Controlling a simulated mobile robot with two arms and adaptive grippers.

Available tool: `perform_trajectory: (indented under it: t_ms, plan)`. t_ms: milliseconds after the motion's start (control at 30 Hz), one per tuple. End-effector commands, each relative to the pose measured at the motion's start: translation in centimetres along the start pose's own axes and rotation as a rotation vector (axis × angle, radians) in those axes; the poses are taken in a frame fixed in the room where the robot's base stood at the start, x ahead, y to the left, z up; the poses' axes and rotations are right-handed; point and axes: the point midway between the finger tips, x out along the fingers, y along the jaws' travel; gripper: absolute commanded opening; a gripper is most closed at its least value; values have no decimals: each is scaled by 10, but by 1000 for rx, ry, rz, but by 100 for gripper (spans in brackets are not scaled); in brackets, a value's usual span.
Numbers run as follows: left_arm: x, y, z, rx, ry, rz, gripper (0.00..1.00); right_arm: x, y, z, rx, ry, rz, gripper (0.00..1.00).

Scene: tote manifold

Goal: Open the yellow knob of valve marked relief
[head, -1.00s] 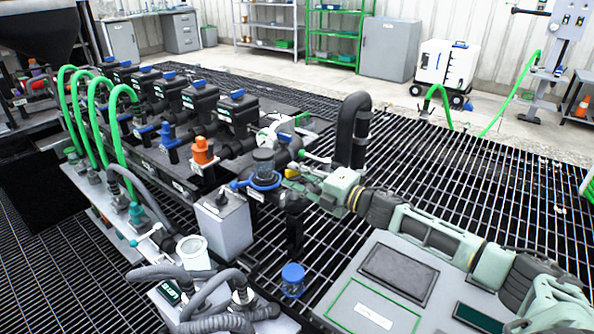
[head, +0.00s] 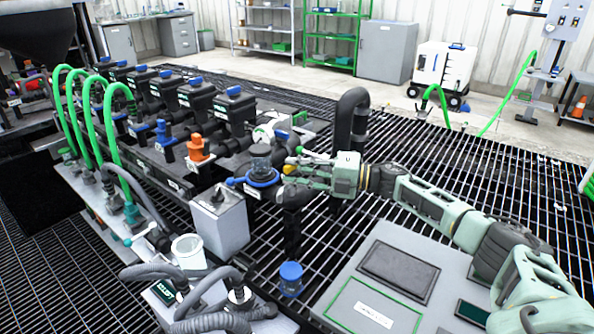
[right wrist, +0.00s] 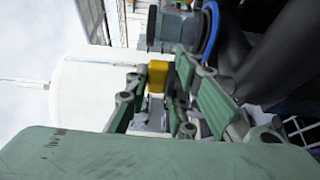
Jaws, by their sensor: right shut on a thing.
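The yellow knob (head: 291,169) is on the dark pipework beside a clear bowl with a blue ring (head: 262,170). In the right wrist view the yellow knob (right wrist: 158,77) sits between the fingertips, with the blue-ringed bowl (right wrist: 180,28) just beyond it. My right gripper (head: 293,172) reaches in from the right and is shut on the yellow knob; its fingers (right wrist: 160,85) hide part of it. I cannot read a relief mark on this valve. My left gripper is not in view.
The manifold carries an orange-capped valve (head: 198,150), several black blue-topped units and green hoses (head: 117,150). A grey box (head: 219,225) stands left of the bowl. A blue-capped cup (head: 291,276) hangs below. A grey panel (head: 345,270) lies under my right arm. Open grating (head: 440,155) lies behind.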

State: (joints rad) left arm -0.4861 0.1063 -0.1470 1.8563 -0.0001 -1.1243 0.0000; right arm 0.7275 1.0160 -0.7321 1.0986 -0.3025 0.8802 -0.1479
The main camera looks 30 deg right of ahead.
Motion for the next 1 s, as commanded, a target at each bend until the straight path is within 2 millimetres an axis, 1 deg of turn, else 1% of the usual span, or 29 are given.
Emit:
perform_trajectory:
  t_ms: [33,233,267,400,667,767,867,1000]
  plan:
    - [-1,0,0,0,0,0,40,0,10,3,-3,-7,15,0]
    - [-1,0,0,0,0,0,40,0,10,3,-3,-7,16,0]
    - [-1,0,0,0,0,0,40,0,10,3,-3,-7,16,23]
    - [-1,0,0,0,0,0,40,0,9,3,-3,-7,15,36]
    - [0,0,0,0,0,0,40,0,5,1,-2,-4,8,36]
    - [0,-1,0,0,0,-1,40,-6,3,1,-1,-4,5,36]
    - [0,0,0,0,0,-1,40,-20,2,1,-2,-5,3,36]
    - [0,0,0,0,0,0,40,-50,2,2,-2,-6,1,36]
